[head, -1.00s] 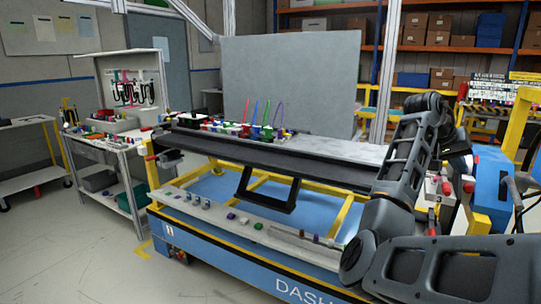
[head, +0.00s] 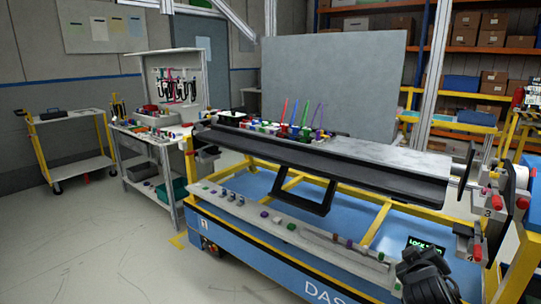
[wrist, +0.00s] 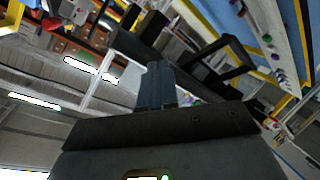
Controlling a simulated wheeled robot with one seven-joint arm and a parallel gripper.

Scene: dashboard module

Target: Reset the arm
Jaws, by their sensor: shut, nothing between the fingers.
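My gripper (wrist: 156,78) shows in the wrist view with its two grey fingers together and nothing between them. It is clear of the module, with the dark frame and the ceiling lights behind it at a tilted angle. In the head view only a dark part of my arm (head: 428,276) shows at the bottom right corner, and the gripper itself cannot be made out there. The dashboard module (head: 330,168), a long black beam with a hanging black frame (head: 310,197), lies across the blue and yellow cart (head: 250,255).
A ledge (head: 330,243) with several small coloured parts runs along the cart's front, close to my arm. A green-lit display (head: 425,246) is beside my arm. A side bench (head: 150,150) stands left. The floor (head: 90,240) at front left is free.

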